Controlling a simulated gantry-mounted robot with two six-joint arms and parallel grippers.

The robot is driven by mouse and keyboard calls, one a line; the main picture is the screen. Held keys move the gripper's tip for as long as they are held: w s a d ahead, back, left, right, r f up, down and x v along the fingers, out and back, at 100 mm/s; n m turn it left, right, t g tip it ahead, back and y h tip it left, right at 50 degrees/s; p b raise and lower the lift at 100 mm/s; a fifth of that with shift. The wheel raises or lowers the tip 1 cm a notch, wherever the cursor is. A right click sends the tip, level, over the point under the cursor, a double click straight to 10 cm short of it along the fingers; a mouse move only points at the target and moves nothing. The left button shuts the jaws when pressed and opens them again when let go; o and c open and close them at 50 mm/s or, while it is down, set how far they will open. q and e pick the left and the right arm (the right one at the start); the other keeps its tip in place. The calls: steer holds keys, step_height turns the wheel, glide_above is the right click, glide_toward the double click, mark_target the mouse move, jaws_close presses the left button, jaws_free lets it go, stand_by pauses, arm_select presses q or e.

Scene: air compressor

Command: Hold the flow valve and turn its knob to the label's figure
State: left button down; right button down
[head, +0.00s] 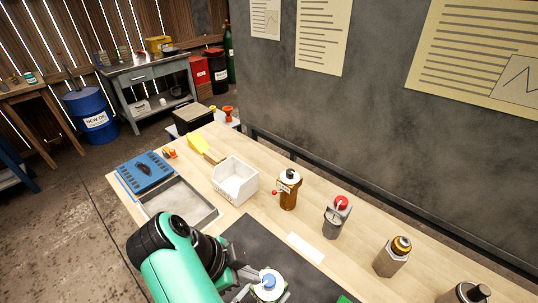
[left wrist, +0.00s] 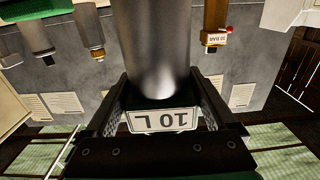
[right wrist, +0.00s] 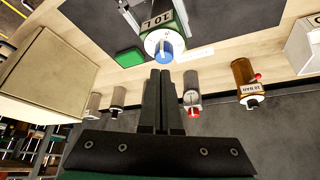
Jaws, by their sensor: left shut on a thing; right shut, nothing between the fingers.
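The flow valve (head: 271,294) is upright over the dark mat at the bottom of the head view, with a blue knob (head: 268,280) on top. My left gripper (head: 247,280) is shut around its body. In the left wrist view the valve is a grey cylinder (left wrist: 150,45) between the fingers, with an upside-down label reading 10 L (left wrist: 163,120). In the right wrist view the blue knob (right wrist: 163,49) sits on a white disc, with the 10 L label beside it. My right gripper (right wrist: 161,74) is shut and empty, its tips near the knob, apparently apart. The knob's setting is too small to read.
A brown bottle (head: 289,190), a grey device with a red knob (head: 334,217) and more canisters (head: 391,260) line the table's back. A white bin (head: 235,180), a grey tray (head: 180,204) and a blue case (head: 145,173) stand left. A green block (right wrist: 130,57) and large box (right wrist: 48,65) are nearby.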

mark_target(263, 285)
steer(key=shift+r, duration=0.1)
steer(key=shift+s+a+f, duration=0.1)
steer(key=shift+f, duration=3)
steer(key=shift+w+d, duration=0.35)
steer(key=shift+d, duration=0.25)
steer(key=shift+a, duration=0.1)
steer(key=shift+s+a, duration=0.2)
step_height(263, 285, up, 6)
steer(key=shift+a, duration=0.15)
